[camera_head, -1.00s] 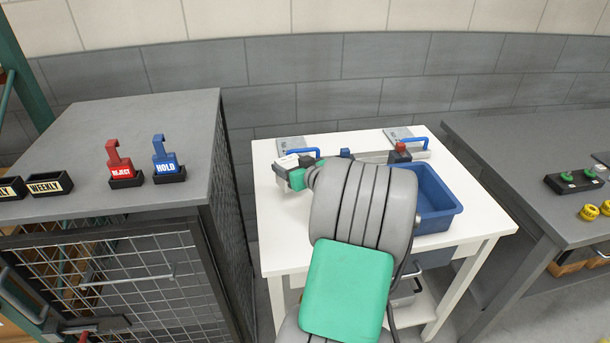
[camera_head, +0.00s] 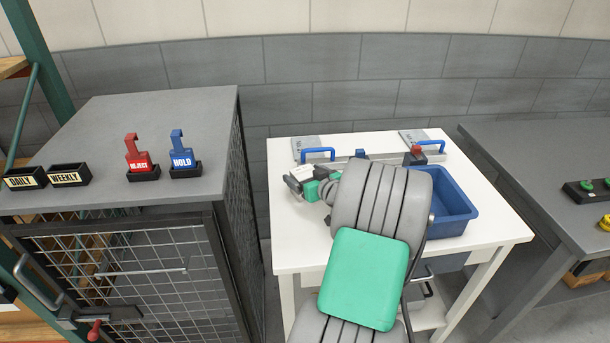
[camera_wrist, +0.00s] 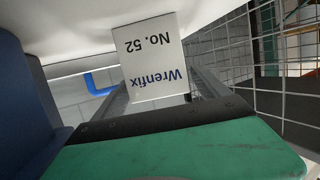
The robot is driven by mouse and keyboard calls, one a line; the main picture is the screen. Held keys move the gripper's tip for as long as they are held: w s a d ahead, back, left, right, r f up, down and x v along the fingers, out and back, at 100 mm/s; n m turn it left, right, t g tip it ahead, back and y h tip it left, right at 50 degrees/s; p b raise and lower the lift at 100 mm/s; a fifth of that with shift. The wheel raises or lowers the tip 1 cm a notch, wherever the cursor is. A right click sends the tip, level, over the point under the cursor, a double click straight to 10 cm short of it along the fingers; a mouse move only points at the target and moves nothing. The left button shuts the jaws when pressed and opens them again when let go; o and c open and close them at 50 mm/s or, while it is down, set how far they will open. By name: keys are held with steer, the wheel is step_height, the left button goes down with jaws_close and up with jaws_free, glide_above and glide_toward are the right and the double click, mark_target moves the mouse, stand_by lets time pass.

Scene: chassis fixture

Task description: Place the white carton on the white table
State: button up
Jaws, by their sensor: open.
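The white carton (camera_wrist: 155,55), printed "Wrenfix No. 52", is in the middle of the wrist view, its lettering upside down there. Its far end in that view meets or nearly meets the white table (camera_wrist: 80,35); I cannot tell whether it touches. In the head view a small white part of the carton (camera_head: 301,173) shows at my gripper. My gripper (camera_head: 299,186) is open, with its jaws around or beside the carton, over the left part of the white table (camera_head: 300,235). My arm hides part of the tabletop.
A blue bin (camera_head: 462,224) stands on the table's right side. Grey plates with blue handles (camera_head: 318,152) and a red-knobbed fixture (camera_head: 416,154) lie along the back. A grey cage-sided bench (camera_head: 100,125) holding red and blue tags stands left. The table's front left is clear.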

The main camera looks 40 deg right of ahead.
steer(key=shift+s+r, duration=0.1)
steer(key=shift+r, duration=0.05)
steer(key=b+v, duration=0.1)
steer(key=v, duration=1.1)
